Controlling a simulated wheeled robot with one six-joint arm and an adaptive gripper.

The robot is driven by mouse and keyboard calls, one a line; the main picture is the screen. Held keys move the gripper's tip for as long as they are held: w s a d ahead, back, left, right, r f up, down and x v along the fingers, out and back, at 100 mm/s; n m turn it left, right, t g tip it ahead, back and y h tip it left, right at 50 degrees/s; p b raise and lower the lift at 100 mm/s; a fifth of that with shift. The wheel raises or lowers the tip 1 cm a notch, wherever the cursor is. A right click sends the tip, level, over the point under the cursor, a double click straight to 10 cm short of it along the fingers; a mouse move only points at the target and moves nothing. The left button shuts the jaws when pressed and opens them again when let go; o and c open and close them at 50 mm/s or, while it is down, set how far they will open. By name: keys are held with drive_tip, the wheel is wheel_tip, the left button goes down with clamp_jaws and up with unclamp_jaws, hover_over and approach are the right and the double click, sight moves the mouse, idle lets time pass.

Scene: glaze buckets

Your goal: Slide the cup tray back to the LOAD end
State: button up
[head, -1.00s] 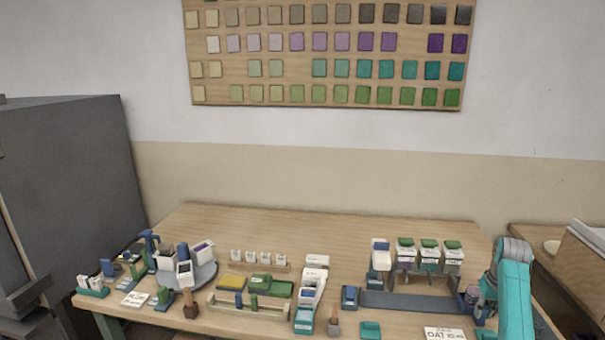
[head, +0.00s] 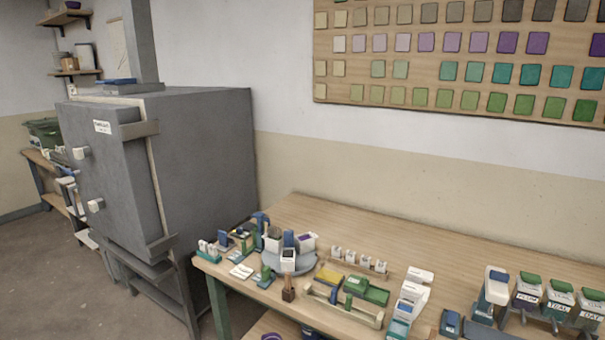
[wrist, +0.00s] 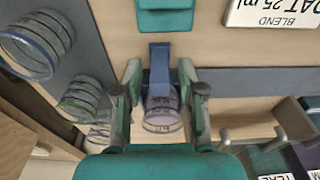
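In the wrist view, my gripper (wrist: 160,72) has its two fingers spread on either side of a blue upright tab (wrist: 160,62). A gap shows between each finger and the tab. A clear cup with purple bands (wrist: 162,112) sits just below the tab, between the fingers. The tab and cup seem to belong to the cup tray, but its base is mostly hidden by my gripper. A slate-blue track (wrist: 250,84) runs off to the right. In the head view, part of that track (head: 489,333) shows at the lower edge; my gripper is out of frame there.
Several banded clear cups (wrist: 36,45) stand at left in the wrist view. A teal block (wrist: 165,16) and a BLEND card (wrist: 275,12) lie at the top. In the head view, green-lidded buckets (head: 527,290) stand at right; a grey kiln (head: 200,160) stands left of the table.

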drive_tip(key=shift+r, duration=3.45)
